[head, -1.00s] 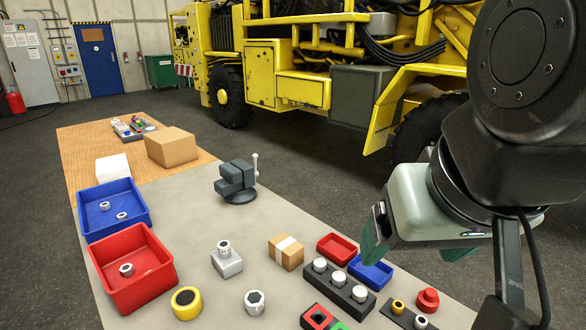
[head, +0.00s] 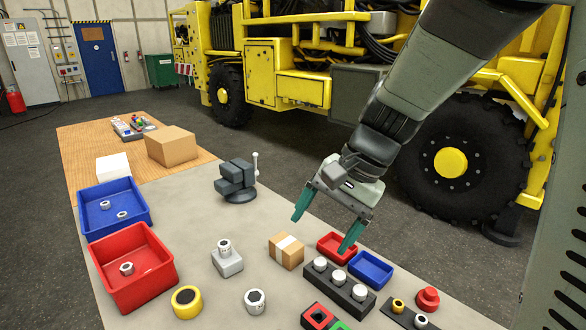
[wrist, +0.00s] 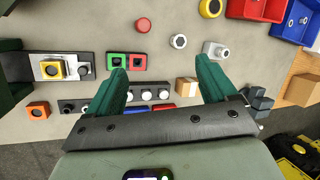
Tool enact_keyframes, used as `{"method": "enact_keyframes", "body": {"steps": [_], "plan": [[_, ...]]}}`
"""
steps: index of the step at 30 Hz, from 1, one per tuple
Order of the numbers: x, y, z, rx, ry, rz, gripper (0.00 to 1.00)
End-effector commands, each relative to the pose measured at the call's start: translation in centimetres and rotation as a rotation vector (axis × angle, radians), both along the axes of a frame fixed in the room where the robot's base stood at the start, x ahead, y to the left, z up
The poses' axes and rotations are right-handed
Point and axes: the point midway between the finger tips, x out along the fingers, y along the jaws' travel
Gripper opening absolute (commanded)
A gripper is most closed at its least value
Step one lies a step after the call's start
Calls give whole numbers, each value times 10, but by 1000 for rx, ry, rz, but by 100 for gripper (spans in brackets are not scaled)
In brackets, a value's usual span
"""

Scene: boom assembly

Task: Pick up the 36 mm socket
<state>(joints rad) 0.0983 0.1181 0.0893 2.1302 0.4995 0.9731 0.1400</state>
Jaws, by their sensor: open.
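Several metal sockets are in view; size marks are too small to read, so I cannot tell which is the 36 mm one. One silver socket (head: 255,301) stands on the grey mat at the front; it also shows in the wrist view (wrist: 179,41). Another socket (head: 224,246) sits on a grey block, also seen in the wrist view (wrist: 209,47). Smaller sockets lie in the red bin (head: 127,269) and the blue bin (head: 104,205). My gripper (head: 320,236) is open and empty above the mat, over the area of the cardboard box and small trays. Its green fingers (wrist: 160,65) point down.
A yellow ring (head: 186,302) stands left of the front socket. A small cardboard box (head: 286,251), small red tray (head: 337,248), small blue tray (head: 370,268) and dark rack with white-topped pieces (head: 339,290) lie to the right. A vise (head: 236,182) stands behind. Mat between vise and sockets is clear.

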Motion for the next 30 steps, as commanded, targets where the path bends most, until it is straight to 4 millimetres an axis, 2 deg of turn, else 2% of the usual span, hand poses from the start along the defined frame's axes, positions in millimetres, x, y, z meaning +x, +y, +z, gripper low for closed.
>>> {"method": "enact_keyframes", "body": {"steps": [1, 6, 12, 18, 21, 24, 30], "plan": [[13, 4, -18, 44, 62, -40, 85], [50, 21, -74, 193, 244, -191, 85], [84, 37, -150, 368, 461, -388, 85], [105, 50, -230, 532, 666, -597, 85], [109, 54, -261, 591, 740, -680, 85], [110, 57, -282, 632, 790, -738, 85], [111, 64, -297, 658, 822, -775, 85]]}}
